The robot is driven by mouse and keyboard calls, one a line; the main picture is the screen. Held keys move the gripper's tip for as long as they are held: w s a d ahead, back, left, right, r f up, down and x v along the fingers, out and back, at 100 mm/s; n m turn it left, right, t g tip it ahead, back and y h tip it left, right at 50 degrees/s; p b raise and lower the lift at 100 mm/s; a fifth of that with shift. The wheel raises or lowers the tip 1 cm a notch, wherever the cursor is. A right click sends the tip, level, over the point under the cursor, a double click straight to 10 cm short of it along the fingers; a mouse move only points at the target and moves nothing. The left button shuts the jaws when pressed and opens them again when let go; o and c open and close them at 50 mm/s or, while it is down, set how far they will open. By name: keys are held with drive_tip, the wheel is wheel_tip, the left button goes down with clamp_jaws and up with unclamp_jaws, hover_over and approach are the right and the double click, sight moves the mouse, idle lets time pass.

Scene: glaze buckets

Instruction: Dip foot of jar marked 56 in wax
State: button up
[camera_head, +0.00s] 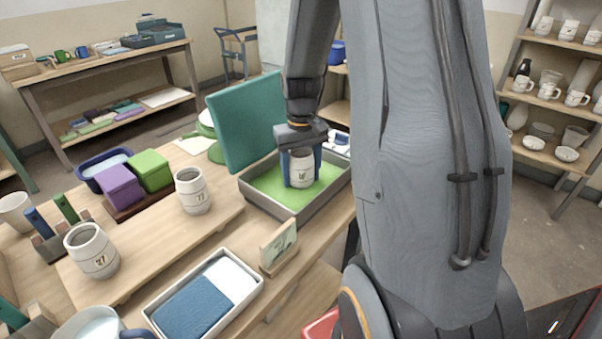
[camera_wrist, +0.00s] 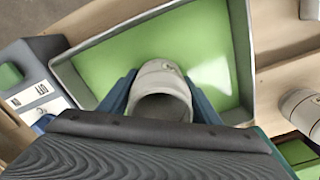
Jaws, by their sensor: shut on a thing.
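My gripper (camera_head: 301,170) is shut on a pale jar (camera_head: 302,168), with a blue finger on each side. The jar is upright; its dark mark is too small to read surely. It is inside the outline of a grey pan (camera_head: 292,213) with a flat green surface, which looks like the wax. I cannot tell whether the jar's foot touches the green. In the wrist view the jar (camera_wrist: 162,84) shows its open mouth between the fingers, and the green surface (camera_wrist: 120,65) lies around it.
Jars marked 77 (camera_head: 193,192) and 27 (camera_head: 92,251) stand on the table at left. A teal panel (camera_head: 245,120) stands behind the pan. A small card stand (camera_head: 279,247) and a tray with a blue pad (camera_head: 195,308) are in front. A switch box (camera_wrist: 38,92) adjoins the pan.

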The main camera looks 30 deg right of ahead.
drive_tip(key=shift+r, duration=0.15)
drive_tip(key=shift+r+p, duration=0.95)
idle(1.0)
wheel_tip(320, 180, up, 8)
drive_tip(key=p, duration=0.6)
drive_tip(key=shift+f, duration=0.2)
idle(0.3)
